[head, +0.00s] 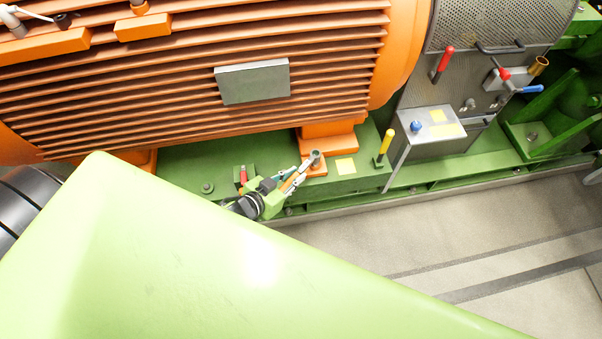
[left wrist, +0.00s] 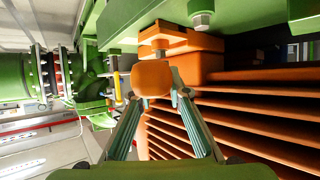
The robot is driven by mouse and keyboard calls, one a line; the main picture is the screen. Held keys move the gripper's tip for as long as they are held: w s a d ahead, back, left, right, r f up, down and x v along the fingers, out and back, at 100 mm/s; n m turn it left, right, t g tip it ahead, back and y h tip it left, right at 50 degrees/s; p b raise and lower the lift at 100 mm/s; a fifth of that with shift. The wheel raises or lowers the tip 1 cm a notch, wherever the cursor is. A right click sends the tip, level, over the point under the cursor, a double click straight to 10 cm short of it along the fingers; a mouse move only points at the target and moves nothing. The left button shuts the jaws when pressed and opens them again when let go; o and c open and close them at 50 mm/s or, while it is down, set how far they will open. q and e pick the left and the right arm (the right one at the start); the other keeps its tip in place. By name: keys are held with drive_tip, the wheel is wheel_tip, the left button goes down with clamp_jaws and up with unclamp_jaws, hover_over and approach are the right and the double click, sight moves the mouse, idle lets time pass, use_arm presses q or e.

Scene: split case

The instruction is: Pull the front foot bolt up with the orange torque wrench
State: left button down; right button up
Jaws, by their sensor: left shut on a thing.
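The orange torque wrench (head: 290,184) is between the fingers of my left gripper (head: 292,178), which is shut on it. Its grey upper end (head: 315,158) is at the orange front foot (head: 318,167) of the motor; I cannot tell whether it is seated on the bolt. In the left wrist view, the wrench's blunt orange end (left wrist: 153,78) fills the space between the fingertips (left wrist: 154,97). A bolt head (left wrist: 160,45) shows just behind it, under the orange foot (left wrist: 185,42). My right gripper is not in view.
The ribbed orange motor (head: 190,80) stands above the green base (head: 190,165). A yellow-handled lever (head: 385,143) and a grey box with a blue knob (head: 430,135) stand to the right. A small red-topped part (head: 243,175) is close to my gripper. The grey floor (head: 400,235) in front is clear.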

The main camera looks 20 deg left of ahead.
sight(294, 176)
use_arm(q)
drive_tip(key=shift+r, duration=0.15)
idle(0.4)
drive_tip(key=shift+r+p, duration=1.45)
drive_tip(key=shift+p, duration=0.05)
